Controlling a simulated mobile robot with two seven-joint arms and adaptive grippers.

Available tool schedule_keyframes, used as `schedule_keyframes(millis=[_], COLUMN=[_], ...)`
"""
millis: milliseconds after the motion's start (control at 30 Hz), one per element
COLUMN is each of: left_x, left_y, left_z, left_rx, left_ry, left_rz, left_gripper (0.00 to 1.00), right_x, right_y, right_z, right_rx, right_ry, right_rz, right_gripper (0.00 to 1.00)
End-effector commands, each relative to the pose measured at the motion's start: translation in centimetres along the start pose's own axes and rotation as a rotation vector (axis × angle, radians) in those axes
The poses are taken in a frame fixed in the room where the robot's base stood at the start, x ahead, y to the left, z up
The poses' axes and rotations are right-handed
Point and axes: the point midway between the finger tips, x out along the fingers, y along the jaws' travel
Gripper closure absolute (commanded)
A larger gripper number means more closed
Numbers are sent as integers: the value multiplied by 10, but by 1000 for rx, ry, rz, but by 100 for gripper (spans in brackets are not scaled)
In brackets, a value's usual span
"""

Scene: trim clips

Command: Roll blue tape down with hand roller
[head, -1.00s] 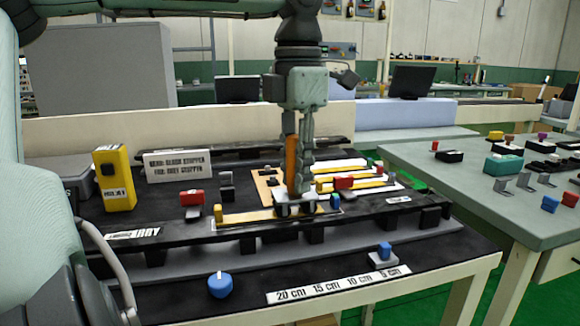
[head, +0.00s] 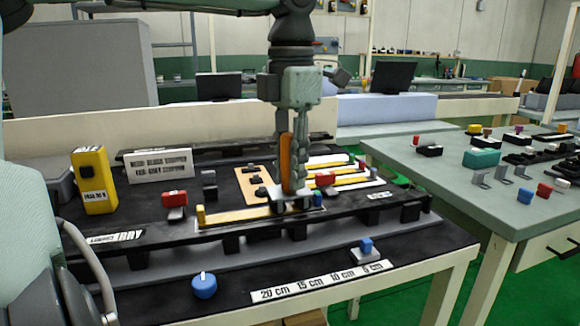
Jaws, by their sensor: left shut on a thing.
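My left gripper (head: 292,190) is upright over the long black trim bar (head: 150,231) and shut on the orange-handled hand roller (head: 286,158). The roller's lower end is at the pale-edged yellow strip (head: 240,214) on the bar, partly hidden by the fingers; I cannot tell how firmly it touches. I cannot make out the blue tape as a separate band. My right gripper is not in view.
A yellow box (head: 95,182) and a white sign (head: 158,167) stand at the back left. A blue knob (head: 204,286) and a centimetre scale (head: 320,281) are in front. A grey-green side table (head: 440,185) with small parts is at right.

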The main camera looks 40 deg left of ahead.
Motion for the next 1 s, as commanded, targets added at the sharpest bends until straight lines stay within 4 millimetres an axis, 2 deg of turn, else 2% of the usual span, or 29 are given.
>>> schedule_keyframes(millis=[1000], left_x=[4], left_y=[7], left_z=[-29], left_rx=[0], left_ry=[6], left_rz=[-3], left_gripper=[100], right_x=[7], right_y=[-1], right_z=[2], right_rx=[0], right_ry=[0], right_rz=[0], right_gripper=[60])
